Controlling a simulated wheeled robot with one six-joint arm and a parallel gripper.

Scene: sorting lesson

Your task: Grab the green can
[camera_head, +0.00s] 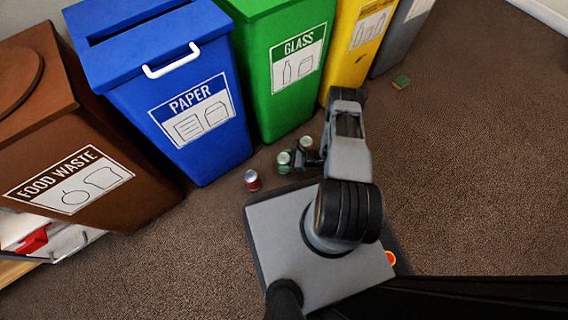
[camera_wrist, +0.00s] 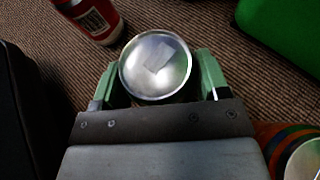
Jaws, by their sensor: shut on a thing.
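The green can (camera_head: 284,162) stands on the carpet in front of the blue and green bins. In the wrist view its round silver top (camera_wrist: 155,66) shows between the two green-padded fingers, and its side is mostly hidden. My gripper (camera_head: 297,160) is shut on this can, with one finger on each side of it. The can looks upright and close to the floor; I cannot tell whether it touches the carpet.
A red can (camera_head: 251,180) stands to the left. Another can (camera_head: 306,143) stands close behind on the right. The blue paper bin (camera_head: 190,110) and green glass bin (camera_head: 290,75) rise behind. Carpet at right is clear.

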